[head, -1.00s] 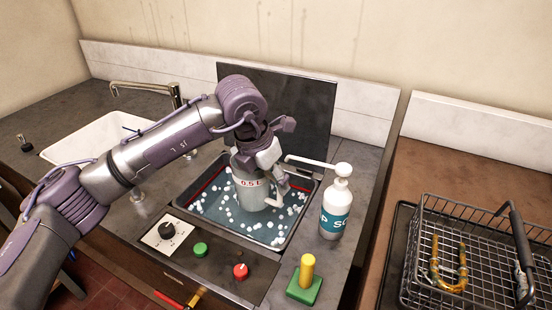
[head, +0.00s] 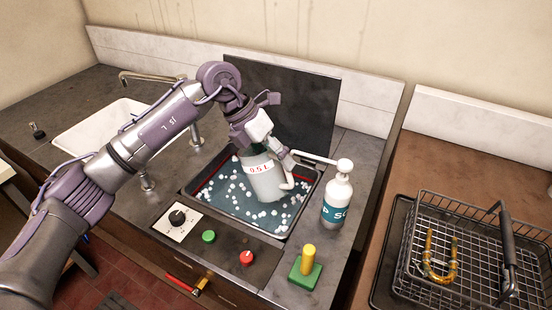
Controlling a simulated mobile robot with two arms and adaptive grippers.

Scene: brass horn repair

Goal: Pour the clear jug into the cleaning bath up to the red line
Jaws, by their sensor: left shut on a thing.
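The jug (head: 265,182), greyish with a red-marked white label, is tilted over the cleaning bath. My left gripper (head: 283,157) is shut on it near its handle side. Whether liquid is leaving the jug cannot be made out. The cleaning bath (head: 194,193) is a dark-rimmed basin holding blue-grey liquid with many white floating bits. A red line (head: 206,182) runs along its inner wall, above the liquid where I can see it. The jug and gripper hide the middle and back of the bath. My right gripper is not in view.
A white pump bottle (head: 337,200) stands close to the bath's right, its spout reaching toward the jug. A dark raised panel (head: 290,95) is behind. A control panel with a black knob (head: 177,218) lies in front. A wire basket (head: 470,255) is at right, a sink (head: 95,135) at left.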

